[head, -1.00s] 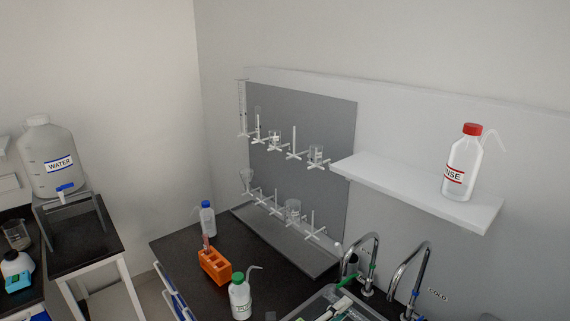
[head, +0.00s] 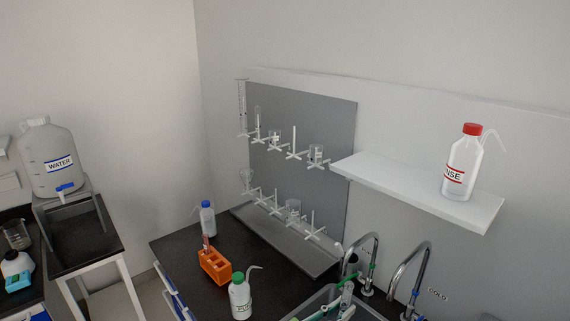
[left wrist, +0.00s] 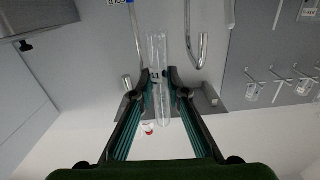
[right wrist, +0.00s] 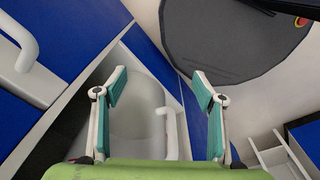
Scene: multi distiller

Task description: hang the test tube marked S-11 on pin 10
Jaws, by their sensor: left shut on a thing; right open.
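A clear test tube (left wrist: 160,105) with a dark mark ending in 11 is between the fingertips of my left gripper (left wrist: 158,75), which is shut on it in the left wrist view. In the head view my left gripper (head: 345,298) is at the bottom, over the sink; the tube is hard to make out there. The grey pegboard (head: 330,125) carries two rows of white pins. My right gripper (right wrist: 160,87) is open and empty, low by blue-fronted cabinets.
Other pins hold glassware, including a beaker (head: 293,207). A white shelf (head: 420,190) with a red-capped rinse bottle (head: 462,165) juts out right of the board. Two taps (head: 408,275) rise behind the sink. An orange rack (head: 214,266) and a green-capped bottle (head: 240,298) stand left.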

